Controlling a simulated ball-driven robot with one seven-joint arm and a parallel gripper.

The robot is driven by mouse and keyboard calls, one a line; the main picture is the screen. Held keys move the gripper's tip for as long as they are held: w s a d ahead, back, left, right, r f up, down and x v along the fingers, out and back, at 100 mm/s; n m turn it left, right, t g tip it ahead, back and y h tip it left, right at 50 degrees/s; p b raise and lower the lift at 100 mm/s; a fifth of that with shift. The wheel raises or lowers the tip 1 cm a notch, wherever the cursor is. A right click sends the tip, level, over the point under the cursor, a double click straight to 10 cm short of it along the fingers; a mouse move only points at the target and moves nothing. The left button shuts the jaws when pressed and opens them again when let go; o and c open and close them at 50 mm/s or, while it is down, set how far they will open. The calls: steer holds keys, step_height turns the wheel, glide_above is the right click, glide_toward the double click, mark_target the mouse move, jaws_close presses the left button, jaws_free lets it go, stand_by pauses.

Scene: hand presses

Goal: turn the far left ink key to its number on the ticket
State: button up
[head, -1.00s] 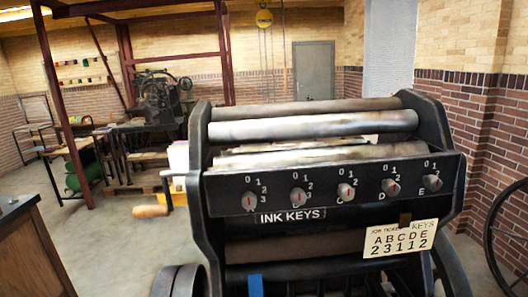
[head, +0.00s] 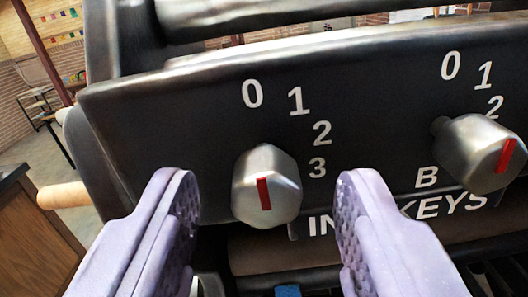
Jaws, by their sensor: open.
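The far left ink key (head: 284,192) is a faceted silver knob on the black panel. Its red line stands nearly upright, tilted slightly left toward the 0; the 1, 2 and 3 run down the right of the knob. My gripper (head: 268,190) is open, one lilac finger on each side of the key with gaps visible on both sides. I cannot tell how deep the fingertips reach. The key's own letter is not visible. The job ticket is out of view.
The B key (head: 470,150) stands to the right, beyond the right finger. The INK KEYS label is partly hidden behind that finger. A wooden handle (head: 63,196) sticks out at left. Rollers lie above and below the panel (head: 165,105).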

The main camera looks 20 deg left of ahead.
steer(key=shift+w+a, duration=0.1)
steer(key=shift+w, duration=0.15)
steer(key=shift+c, duration=0.3)
jaws_close()
